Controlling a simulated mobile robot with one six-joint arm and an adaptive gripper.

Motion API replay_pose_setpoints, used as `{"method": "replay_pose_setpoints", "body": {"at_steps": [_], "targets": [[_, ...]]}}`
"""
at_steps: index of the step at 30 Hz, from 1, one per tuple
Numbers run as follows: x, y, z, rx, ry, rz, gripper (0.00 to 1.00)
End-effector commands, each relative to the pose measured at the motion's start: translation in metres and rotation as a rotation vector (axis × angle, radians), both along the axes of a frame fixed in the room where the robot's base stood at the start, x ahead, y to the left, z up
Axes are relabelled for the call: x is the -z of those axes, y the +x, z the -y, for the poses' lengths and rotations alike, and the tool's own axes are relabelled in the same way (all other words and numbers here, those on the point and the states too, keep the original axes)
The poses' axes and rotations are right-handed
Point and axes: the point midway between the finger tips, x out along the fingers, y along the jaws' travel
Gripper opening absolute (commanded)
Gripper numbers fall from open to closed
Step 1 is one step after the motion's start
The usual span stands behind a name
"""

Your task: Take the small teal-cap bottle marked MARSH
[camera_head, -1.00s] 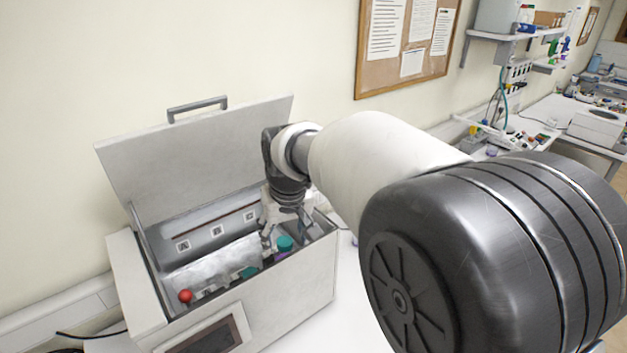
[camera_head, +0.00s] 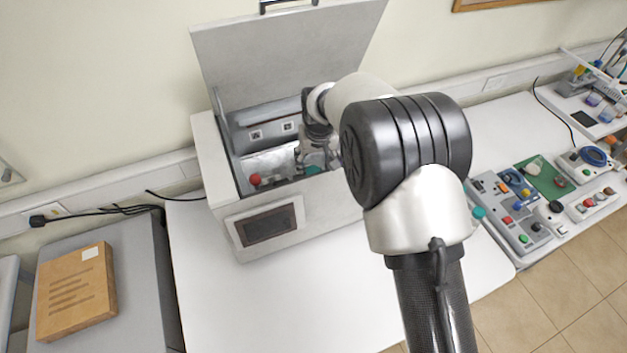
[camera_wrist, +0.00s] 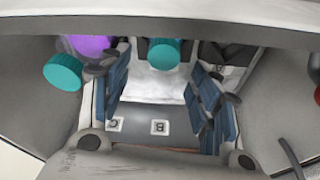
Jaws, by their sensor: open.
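A teal cap (camera_wrist: 163,53) shows in the wrist view, in the gap between my two fingers towards the top of the picture. A second teal cap (camera_wrist: 62,72), on a bottle with a purple part (camera_wrist: 88,44), is outside the fingers at the left. No MARSH marking is readable, so I cannot tell which bottle carries it. In the head view, a teal cap (camera_head: 313,169) shows inside the open white box (camera_head: 230,205), just below my gripper (camera_head: 317,158). My gripper (camera_wrist: 160,82) is open, with blue-padded fingers apart and reaching down into the box.
The box's raised lid (camera_head: 290,60) stands behind my arm. Walls close in around my gripper. A bare white tabletop (camera_head: 220,300) lies in front, and a cardboard parcel (camera_head: 75,290) lies left.

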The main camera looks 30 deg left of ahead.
Motion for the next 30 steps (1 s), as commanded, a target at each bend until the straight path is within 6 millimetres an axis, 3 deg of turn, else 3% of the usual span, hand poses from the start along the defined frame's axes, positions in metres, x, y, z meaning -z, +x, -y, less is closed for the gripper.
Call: {"method": "replay_pose_setpoints", "body": {"at_steps": [5,15,23,30], "targets": [[0.012,0.000,-0.001,0.000,-0.001,-0.001,0.57],[0.054,0.003,-0.007,0.000,0.001,0.001,0.57],[0.055,0.004,-0.007,0.000,0.001,0.002,0.56],[0.055,0.004,-0.007,0.000,0.001,0.001,0.40]]}}
